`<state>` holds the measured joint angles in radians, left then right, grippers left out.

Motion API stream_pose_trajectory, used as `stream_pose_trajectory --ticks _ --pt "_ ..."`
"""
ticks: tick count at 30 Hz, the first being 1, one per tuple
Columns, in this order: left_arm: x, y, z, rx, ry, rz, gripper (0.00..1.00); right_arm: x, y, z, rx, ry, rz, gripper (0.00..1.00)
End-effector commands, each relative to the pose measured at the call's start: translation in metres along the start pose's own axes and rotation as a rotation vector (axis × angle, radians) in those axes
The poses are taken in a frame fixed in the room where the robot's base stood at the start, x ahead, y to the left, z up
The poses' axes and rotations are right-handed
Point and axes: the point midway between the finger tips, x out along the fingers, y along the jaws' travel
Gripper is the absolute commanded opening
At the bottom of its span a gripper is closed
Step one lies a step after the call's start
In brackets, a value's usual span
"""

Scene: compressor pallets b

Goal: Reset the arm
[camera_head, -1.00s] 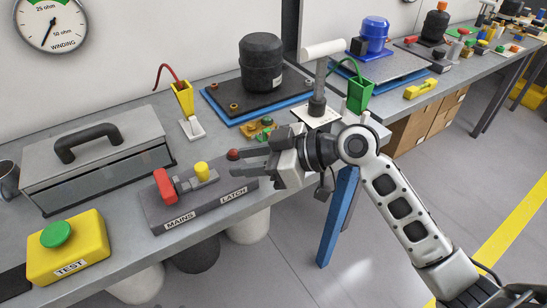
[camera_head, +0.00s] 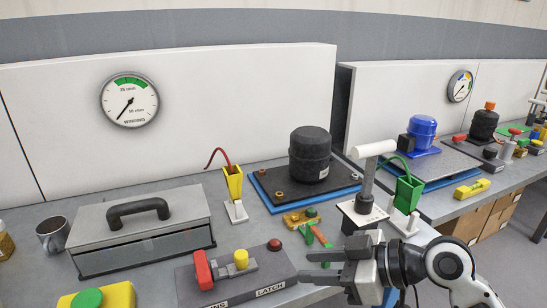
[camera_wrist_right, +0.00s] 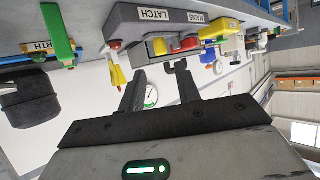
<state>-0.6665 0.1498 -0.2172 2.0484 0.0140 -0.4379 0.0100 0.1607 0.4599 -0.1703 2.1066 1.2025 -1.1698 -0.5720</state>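My right gripper (camera_head: 313,268) is at the bottom right of centre in the head view, just right of the end of the grey switch box (camera_head: 222,289). Its two fingers are apart with nothing between them. They also show apart in the right wrist view (camera_wrist_right: 160,85). The switch box, labelled LATCH (camera_wrist_right: 155,14) in the wrist view, carries a red lever (camera_head: 203,271), a yellow knob (camera_head: 241,259) and a small red button (camera_head: 275,244). My left gripper is in neither view.
A grey case (camera_head: 141,236) and a mug (camera_head: 53,234) stand at left. A yellow box with a green button (camera_head: 87,299) is at the lower left. A black compressor (camera_head: 310,155), yellow clip (camera_head: 233,183) and green clip (camera_head: 407,195) stand behind.

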Motion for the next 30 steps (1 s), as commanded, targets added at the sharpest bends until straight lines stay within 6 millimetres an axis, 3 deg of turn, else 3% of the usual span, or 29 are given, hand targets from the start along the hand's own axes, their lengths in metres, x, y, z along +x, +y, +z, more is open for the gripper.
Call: stream_pose_trajectory --ticks 5,9,12,21,30 --pt "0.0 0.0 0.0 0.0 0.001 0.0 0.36 0.006 -0.039 0.084 0.178 -0.234 0.113 0.33" --pt "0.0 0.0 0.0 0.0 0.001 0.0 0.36 -0.012 -0.065 0.141 0.34 -0.423 0.263 0.33" --pt "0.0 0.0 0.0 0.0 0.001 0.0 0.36 -0.03 -0.08 0.17 0.437 -0.527 0.364 0.33" --pt "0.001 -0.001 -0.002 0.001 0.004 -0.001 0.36 -0.096 -0.122 0.228 0.688 -0.782 0.663 0.33" --pt "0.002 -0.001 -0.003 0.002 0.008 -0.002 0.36 -0.043 -0.094 0.24 0.574 -0.543 0.672 0.33"
